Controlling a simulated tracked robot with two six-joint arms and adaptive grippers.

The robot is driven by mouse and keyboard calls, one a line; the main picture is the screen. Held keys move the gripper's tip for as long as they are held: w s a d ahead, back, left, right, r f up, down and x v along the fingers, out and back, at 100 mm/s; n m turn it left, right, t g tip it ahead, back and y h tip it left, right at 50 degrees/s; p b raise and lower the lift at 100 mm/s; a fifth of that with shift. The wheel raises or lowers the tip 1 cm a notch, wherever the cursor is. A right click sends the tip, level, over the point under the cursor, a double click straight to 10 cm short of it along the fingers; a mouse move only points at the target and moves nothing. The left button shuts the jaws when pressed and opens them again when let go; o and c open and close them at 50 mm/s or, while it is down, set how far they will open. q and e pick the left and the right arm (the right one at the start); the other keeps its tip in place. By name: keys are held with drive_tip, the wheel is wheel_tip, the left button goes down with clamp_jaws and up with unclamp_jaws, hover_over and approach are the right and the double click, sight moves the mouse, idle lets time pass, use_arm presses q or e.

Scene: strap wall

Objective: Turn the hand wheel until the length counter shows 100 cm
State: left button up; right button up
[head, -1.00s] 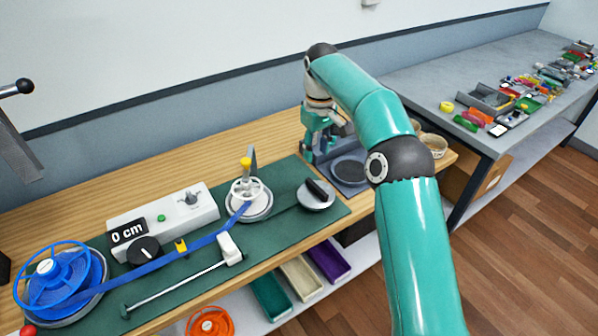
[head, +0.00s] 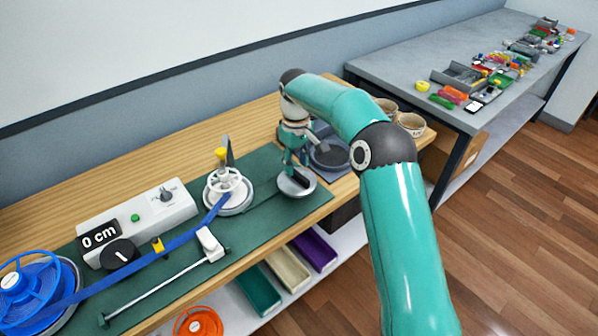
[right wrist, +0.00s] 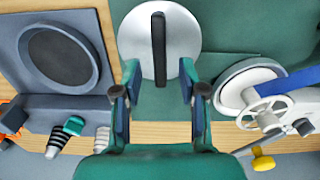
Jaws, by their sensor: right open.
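The length counter (head: 100,235) reads 0 cm on a grey box. A white spoked wheel (head: 228,186) with a yellow knob (head: 221,153) stands on the green mat; the blue strap runs from it to the blue reel (head: 28,290) at the left. The wheel also shows at the right of the right wrist view (right wrist: 268,110). A round silver disc with a black bar handle (head: 297,183) lies right of the wheel. My right gripper (head: 291,168) is open above this disc; in the right wrist view (right wrist: 158,105) the disc lies ahead between its fingers. My left gripper is not in view.
A grey holder with a round dark pad (head: 330,155) stands just right of my right gripper. Cups (head: 411,124) stand beyond it. A white clamp (head: 210,244) and a rod lie in front of the strap. Coloured bins (head: 288,268) sit below the bench edge.

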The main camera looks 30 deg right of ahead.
sight(297, 172)
drive_tip(key=shift+f, duration=1.75)
clamp_jaws()
drive_tip(key=shift+d, duration=0.4)
drive_tip(key=shift+a+r, duration=0.1)
drive_tip(key=shift+a, duration=0.2)
